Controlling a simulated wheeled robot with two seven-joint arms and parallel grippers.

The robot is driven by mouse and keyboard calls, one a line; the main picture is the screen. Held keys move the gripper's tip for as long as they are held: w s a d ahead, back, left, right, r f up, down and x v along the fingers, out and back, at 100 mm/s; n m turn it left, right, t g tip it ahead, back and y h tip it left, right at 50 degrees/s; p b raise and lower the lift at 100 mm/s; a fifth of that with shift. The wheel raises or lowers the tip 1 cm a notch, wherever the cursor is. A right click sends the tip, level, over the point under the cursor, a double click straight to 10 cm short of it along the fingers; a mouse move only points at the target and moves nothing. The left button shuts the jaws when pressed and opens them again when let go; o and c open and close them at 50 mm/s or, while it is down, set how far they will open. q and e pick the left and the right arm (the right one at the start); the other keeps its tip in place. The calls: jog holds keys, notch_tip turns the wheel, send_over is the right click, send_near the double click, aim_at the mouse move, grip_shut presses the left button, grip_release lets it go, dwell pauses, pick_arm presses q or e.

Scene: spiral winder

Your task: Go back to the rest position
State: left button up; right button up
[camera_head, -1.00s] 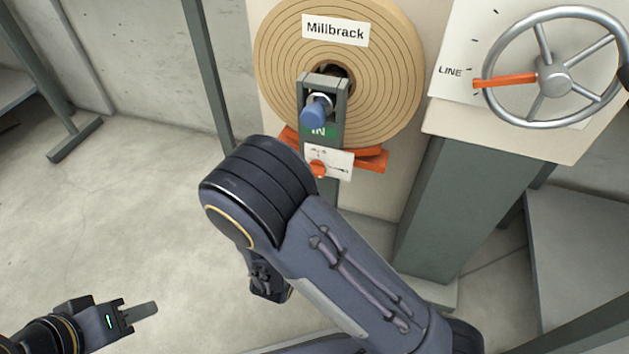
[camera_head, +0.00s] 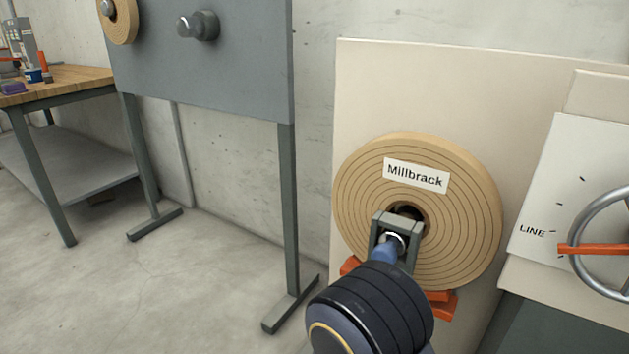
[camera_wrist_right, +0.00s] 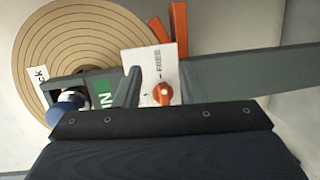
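My right gripper (camera_wrist_right: 158,76) shows in the right wrist view as two grey fingers standing apart above a dark housing. It is open, with nothing gripped between the fingers. A white plate with an orange knob (camera_wrist_right: 162,93) and the word "FREE" shows in the gap; I cannot tell its distance. In the head view my dark right arm (camera_head: 372,310) rises at the bottom, in front of the lower part of the reel stand. My right gripper is hidden in that view. My left gripper is outside both current views.
The tan "Millbrack" reel (camera_head: 355,200) stands against a cream panel (camera_head: 440,90). A handwheel with an orange spoke (camera_head: 590,249) is at the right edge. A grey board on legs (camera_head: 245,60) and a wooden bench (camera_head: 75,80) stand left. Floor at lower left is clear.

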jog(key=s+d+r+m+g+y, duration=0.1)
jog(key=s+d+m+g+y, duration=0.4)
jog(key=s, duration=0.3)
jog(key=s+d+r+m+g+y, duration=0.1)
jog(key=s+d+m+g+y, duration=0.2)
jog(key=s+d+g, duration=0.35)
jog(key=s+a+r+m+t+y, duration=0.2)
jog(key=s+a+r+t+y, duration=0.2)
jog(key=a+r+t+y, duration=0.3)
notch_tip(320, 180, up, 38)
jog(key=g+p, duration=0.1)
jog(key=p, duration=3.6)
jog(key=shift+d+y, duration=0.25)
jog(key=shift+y, duration=0.15)
